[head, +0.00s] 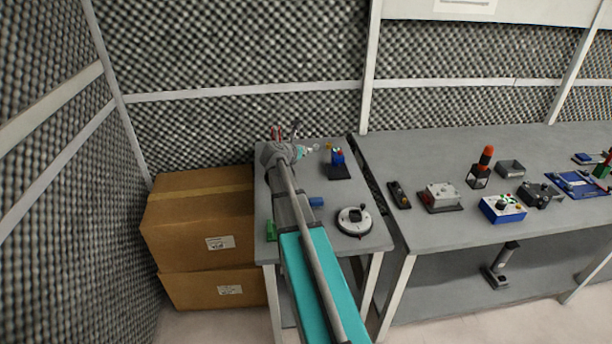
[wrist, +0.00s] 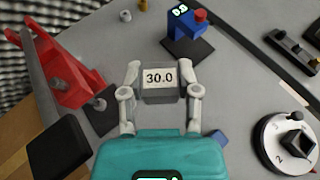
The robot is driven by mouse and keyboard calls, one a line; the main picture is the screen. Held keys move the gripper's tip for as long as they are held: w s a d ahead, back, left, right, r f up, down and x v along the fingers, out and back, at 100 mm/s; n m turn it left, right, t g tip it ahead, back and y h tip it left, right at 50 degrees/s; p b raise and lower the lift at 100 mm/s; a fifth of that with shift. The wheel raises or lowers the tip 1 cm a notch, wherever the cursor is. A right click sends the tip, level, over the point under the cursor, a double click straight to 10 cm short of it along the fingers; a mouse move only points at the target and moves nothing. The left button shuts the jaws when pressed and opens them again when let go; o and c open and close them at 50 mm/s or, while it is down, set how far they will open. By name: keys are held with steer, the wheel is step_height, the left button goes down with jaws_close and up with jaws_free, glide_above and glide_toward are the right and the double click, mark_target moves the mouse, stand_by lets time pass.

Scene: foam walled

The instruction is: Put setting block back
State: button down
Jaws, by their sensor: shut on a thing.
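My gripper (wrist: 160,82) is shut on the setting block, with one finger on each side of it. The setting block (wrist: 160,78) is a small light-grey block with a white face reading "30.0". It sits level between the fingertips over the grey table, and I cannot tell its height above the table. In the head view my gripper (head: 304,151) is at the far part of the small left table (head: 330,237); the block is too small there to make out.
A red stand (wrist: 68,68) with a dark base is left of the gripper. A numbered dial (wrist: 283,148) and blue block (wrist: 218,138) are at right. Cardboard boxes (head: 203,235) stand beside the table.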

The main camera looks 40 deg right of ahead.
steer(key=m+g+b, duration=0.2)
steer(key=b, duration=0.5)
glide_above(307, 190)
steer(key=shift+h, duration=0.3)
step_height(307, 190, down, 8)
steer(key=shift+s+a+f, duration=0.1)
steer(key=shift+f, duration=0.15)
step_height(307, 190, down, 6)
steer(key=b, duration=0.7)
steer(key=shift+f, duration=0.25)
steer(key=shift+f+b, duration=0.6)
steer(key=shift+f, duration=0.05)
steer(key=shift+c, duration=1.3)
jaws_free()
